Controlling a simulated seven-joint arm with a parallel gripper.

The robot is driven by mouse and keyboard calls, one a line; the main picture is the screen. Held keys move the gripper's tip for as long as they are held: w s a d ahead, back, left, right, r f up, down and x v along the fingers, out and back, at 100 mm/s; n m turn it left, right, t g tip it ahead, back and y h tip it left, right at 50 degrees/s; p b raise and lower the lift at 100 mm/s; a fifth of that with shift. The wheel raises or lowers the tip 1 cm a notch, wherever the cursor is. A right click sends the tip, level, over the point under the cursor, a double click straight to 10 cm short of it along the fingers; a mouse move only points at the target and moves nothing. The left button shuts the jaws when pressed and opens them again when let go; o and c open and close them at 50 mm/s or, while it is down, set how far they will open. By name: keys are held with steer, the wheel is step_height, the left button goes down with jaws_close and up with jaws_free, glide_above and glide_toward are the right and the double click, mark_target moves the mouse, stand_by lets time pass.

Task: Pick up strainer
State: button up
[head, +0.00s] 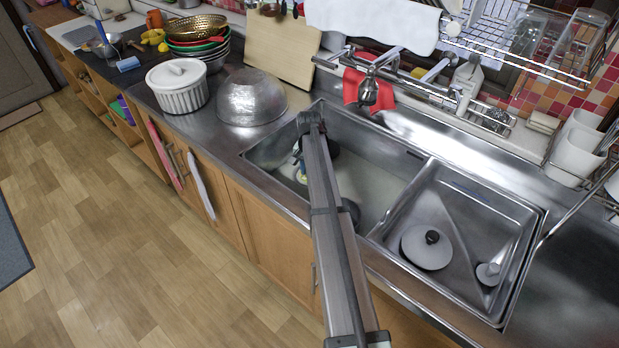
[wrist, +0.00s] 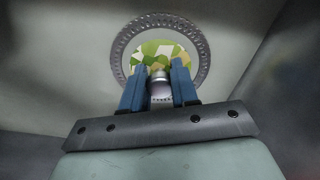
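In the wrist view, a round grey object with a perforated rim (wrist: 123,47) lies beyond my fingers and looks like the strainer. Its middle shows a green, yellow and white patch. A small silvery knob-like part (wrist: 159,88) shows between my gripper's (wrist: 158,64) two blue fingers, which are apart with it filling most of the gap. I cannot tell whether they touch it or whether it belongs to the round object. In the head view, my gripper (head: 299,160) is low in the left sink basin, largely hidden by my arm. A bit of yellow-green shows beside it.
The basin walls (head: 262,160) surround my gripper. The right basin (head: 465,210) holds a grey lid (head: 427,247) and a smaller grey piece (head: 488,273). A metal bowl (head: 250,97) stands left of the sink. The faucet (head: 369,90) hangs at the back.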

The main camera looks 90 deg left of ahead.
jaws_close()
step_height(320, 180, up, 12)
steer(key=w+d, duration=0.3)
steer(key=d, duration=0.5)
steer(key=w+d, duration=0.4)
steer(key=d, duration=0.4)
steer(key=shift+w+d, duration=0.2)
steer(key=shift+w, duration=0.05)
